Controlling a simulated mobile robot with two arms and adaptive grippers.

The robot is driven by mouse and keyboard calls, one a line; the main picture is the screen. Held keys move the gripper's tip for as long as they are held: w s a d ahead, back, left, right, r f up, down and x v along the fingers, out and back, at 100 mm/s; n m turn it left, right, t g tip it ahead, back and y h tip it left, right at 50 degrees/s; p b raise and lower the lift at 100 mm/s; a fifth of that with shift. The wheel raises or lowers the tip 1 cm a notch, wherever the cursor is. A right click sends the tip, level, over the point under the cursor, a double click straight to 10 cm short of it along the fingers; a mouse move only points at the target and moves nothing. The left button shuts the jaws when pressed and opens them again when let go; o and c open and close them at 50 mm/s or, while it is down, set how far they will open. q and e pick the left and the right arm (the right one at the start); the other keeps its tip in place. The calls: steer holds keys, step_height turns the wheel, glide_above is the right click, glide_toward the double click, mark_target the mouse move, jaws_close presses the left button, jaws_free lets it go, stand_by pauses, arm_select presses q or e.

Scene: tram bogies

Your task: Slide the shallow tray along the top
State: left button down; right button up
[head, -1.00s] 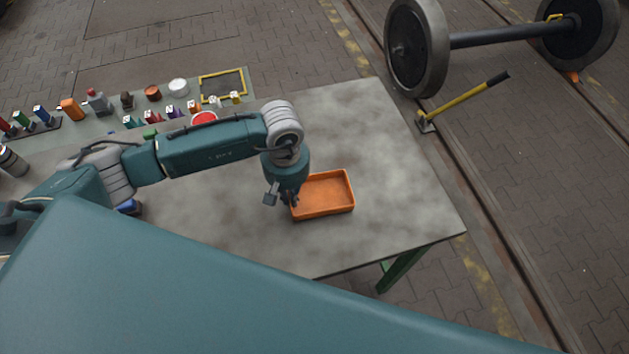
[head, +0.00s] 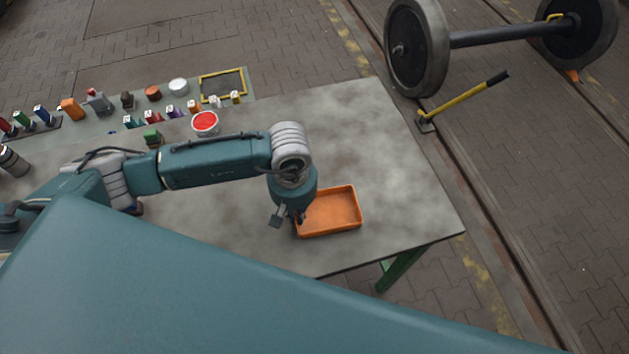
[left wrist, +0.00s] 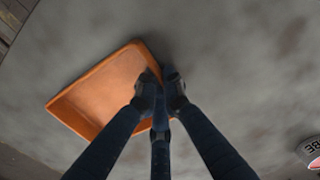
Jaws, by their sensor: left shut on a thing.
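The shallow orange tray (head: 333,211) lies flat on the grey table top (head: 385,165), near its front edge. It also shows in the left wrist view (left wrist: 105,88), empty inside. My left gripper (head: 299,217) points down at the tray's left side. In the left wrist view my left gripper (left wrist: 161,92) is shut on the tray's wall, with its fingers close together at the rim. In the head view my wrist hides part of the tray's left wall. My right gripper is not in view.
The table is clear right of the tray. A wheelset (head: 420,45) stands beyond the table.

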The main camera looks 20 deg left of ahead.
mark_target(304, 240)
arm_select(q)
steer(key=shift+s+d, duration=0.85)
steer(key=shift+s, duration=0.3)
steer(key=shift+s+d, duration=0.85)
steer(key=shift+s, duration=0.3)
steer(key=c, duration=1.8)
jaws_free()
step_height(304, 240, up, 12)
steer(key=shift+s, duration=0.1)
